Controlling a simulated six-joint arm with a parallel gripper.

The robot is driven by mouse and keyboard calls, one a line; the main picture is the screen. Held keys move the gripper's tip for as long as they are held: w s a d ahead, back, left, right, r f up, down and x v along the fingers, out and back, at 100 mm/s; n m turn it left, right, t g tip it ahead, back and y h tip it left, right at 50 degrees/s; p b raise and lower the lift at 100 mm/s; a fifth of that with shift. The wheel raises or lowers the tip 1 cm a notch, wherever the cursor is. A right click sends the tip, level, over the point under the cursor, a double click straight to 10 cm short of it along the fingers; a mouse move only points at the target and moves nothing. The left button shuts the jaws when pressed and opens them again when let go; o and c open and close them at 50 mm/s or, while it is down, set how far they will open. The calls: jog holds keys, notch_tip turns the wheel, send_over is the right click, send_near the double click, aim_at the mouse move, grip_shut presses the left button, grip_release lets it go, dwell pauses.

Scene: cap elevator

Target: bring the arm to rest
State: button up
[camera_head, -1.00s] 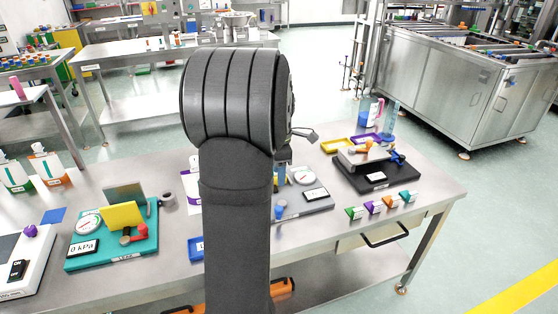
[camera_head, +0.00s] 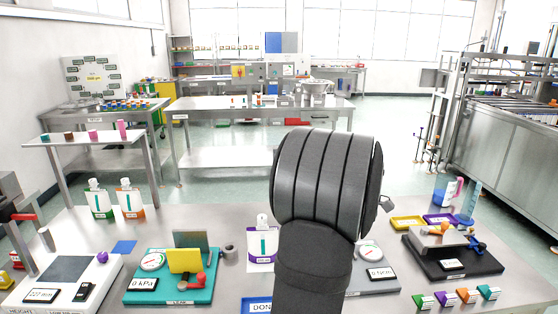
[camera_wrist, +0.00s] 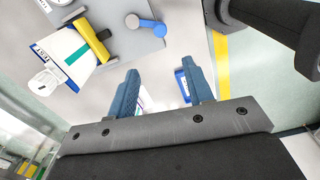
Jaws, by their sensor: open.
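My gripper (camera_wrist: 163,95) shows in the wrist view with its two blue fingers spread apart and nothing between them. It is above the metal bench (camera_head: 225,212). In the head view my own dark arm link stands in front of the bench, and my gripper is hidden there. In the wrist view a blue tray (camera_wrist: 184,84) is partly covered by the right finger, and a grey device with a blue knob (camera_wrist: 148,24) lies beyond the fingertips.
A teal gauge station (camera_head: 170,290) and a white height station (camera_head: 62,285) stand on the left. A black station (camera_head: 455,258) stands on the right, with several coloured clips (camera_head: 455,297) in front. White pouches (camera_head: 99,200) stand at the back left.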

notch_tip(320, 180, down, 16)
jog(key=shift+f, duration=0.1)
dwell(0.4)
